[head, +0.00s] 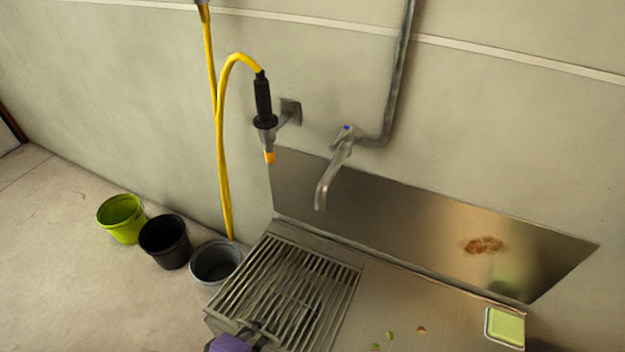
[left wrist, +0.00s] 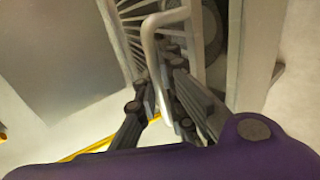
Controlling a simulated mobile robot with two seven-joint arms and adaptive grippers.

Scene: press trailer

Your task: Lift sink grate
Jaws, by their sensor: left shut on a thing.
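The sink grate (head: 300,272), a rack of parallel metal bars, lies over the sink at the left part of the steel counter. My left gripper (head: 258,328), with a purple body, is at the grate's near left edge. In the left wrist view the grate's bars (left wrist: 128,30) run up the picture, and a bent light metal handle (left wrist: 150,45) passes between the dark fingers of my left gripper (left wrist: 160,88). The gripper is shut on the grate at this handle. I cannot tell whether the grate is raised at all. My right gripper is not in view.
A bent faucet (head: 328,180) reaches over the counter behind the grate. A yellow hose (head: 222,140) with a black spray handle (head: 263,100) hangs left of it. Green (head: 122,218), black (head: 165,242) and grey (head: 216,262) buckets stand on the floor. A green sponge tray (head: 505,328) lies at right.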

